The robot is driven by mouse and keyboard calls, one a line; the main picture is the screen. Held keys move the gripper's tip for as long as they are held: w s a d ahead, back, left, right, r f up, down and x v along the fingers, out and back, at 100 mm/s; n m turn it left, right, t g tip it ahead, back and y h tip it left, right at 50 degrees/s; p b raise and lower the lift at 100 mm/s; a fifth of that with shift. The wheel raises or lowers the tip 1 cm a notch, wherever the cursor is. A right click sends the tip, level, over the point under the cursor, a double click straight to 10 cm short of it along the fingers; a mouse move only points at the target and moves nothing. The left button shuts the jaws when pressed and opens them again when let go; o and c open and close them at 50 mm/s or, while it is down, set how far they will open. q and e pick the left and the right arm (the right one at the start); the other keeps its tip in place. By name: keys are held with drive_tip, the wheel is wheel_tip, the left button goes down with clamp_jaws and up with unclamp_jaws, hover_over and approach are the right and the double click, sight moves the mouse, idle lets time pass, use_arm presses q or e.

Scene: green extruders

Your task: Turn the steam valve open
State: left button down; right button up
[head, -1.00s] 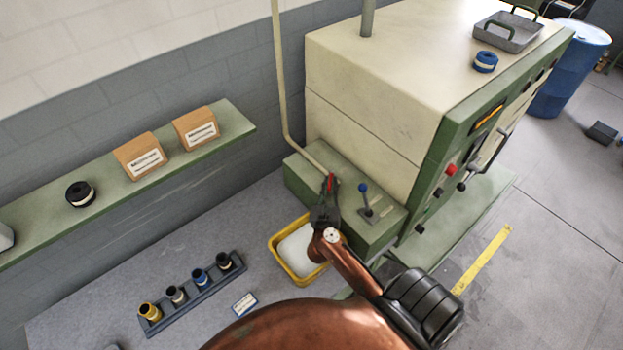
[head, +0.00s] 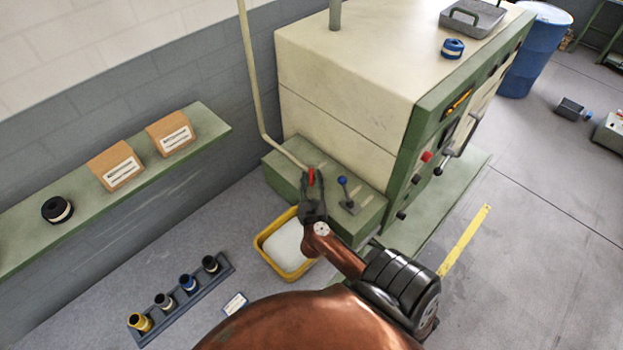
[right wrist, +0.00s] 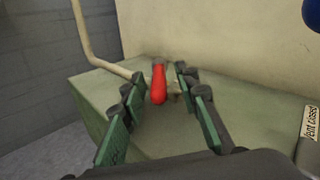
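The steam valve's red handle (head: 311,177) sits at the end of the pale pipe (head: 262,120), on the low green ledge of the machine. In the right wrist view the red handle (right wrist: 158,84) stands between the two fingers of my right gripper (right wrist: 163,105), with a visible space on each side. My right gripper (head: 313,207) is open and right at the handle in the head view. It hides the handle's lower part there. My left gripper is not in view.
A blue-knobbed lever (head: 343,183) stands on the ledge just right of the handle. A label (right wrist: 311,122) reading "Vent closed" lies at the wrist view's right edge. A yellow tub (head: 264,242) sits below the ledge. A green shelf (head: 213,124) runs along the wall.

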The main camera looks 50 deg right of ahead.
drive_tip(key=v, duration=1.2)
